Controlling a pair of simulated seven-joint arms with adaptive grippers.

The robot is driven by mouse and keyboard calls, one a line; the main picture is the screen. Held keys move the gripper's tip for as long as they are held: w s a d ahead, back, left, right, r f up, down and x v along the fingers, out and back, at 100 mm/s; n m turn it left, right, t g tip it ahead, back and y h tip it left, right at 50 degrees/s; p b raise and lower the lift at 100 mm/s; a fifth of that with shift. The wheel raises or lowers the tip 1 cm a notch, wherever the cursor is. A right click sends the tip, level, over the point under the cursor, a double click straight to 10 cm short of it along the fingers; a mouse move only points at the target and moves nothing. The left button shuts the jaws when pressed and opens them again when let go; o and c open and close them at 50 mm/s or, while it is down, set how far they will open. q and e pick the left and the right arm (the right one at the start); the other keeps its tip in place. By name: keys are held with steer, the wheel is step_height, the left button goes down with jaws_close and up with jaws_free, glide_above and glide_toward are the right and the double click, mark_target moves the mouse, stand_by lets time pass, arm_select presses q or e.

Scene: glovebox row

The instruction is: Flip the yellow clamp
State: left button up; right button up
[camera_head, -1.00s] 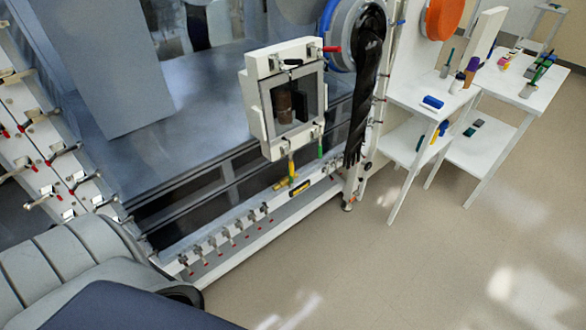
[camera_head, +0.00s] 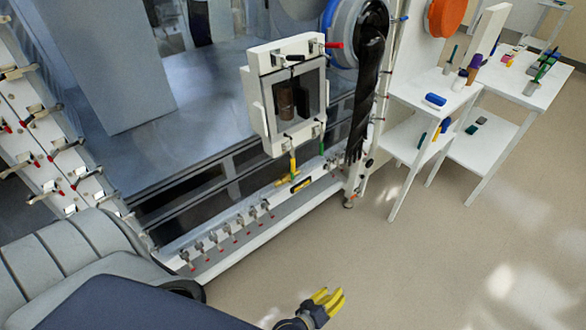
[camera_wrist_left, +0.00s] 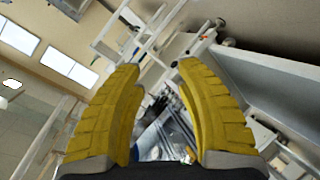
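The yellow clamp (camera_head: 293,166) hangs with its handle pointing down at the lower edge of a white-framed hatch (camera_head: 263,127). A green-handled clamp (camera_head: 322,144) sits at the hatch's lower right corner, and a red-handled one (camera_head: 334,45) at its upper right. My left gripper (camera_head: 331,296), with yellow fingers, is at the bottom of the head view, well below and in front of the clamp, over bare floor. In the left wrist view its fingers (camera_wrist_left: 165,100) are apart with nothing between them. My right gripper is not in view.
A white rail with several small red-tipped clamps (camera_head: 235,237) runs below the glovebox. A black glove (camera_head: 364,100) hangs from a blue ring right of the hatch. White shelves with tools (camera_head: 428,85) stand at the right. The floor (camera_head: 420,250) in front is clear.

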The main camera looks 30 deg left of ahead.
arm_select(q)
steer(key=w+a+r+n+t+y, duration=0.1)
steer(key=w+r+n+t, duration=0.2)
steer(key=r, duration=0.5)
steer(key=w+r+n+t+y, duration=0.1)
steer(key=w+r+n, duration=0.2)
steer(key=r+n, duration=0.35)
steer(key=a+r+n+y, duration=0.5)
steer(key=r+n, duration=0.4)
steer(key=r, duration=0.2)
steer(key=a+r+n+y, duration=0.5)
steer(key=r+n, duration=0.4)
steer(key=r, duration=0.1)
steer(key=n+g+y, duration=0.2)
steer(key=n+g, duration=0.1)
steer(key=n, duration=0.7)
glide_toward(293, 166)
steer(key=x, duration=1)
steer(key=shift+w+a, duration=0.2)
steer(key=shift+w, duration=0.05)
steer(key=shift+o, duration=0.4)
jaws_close()
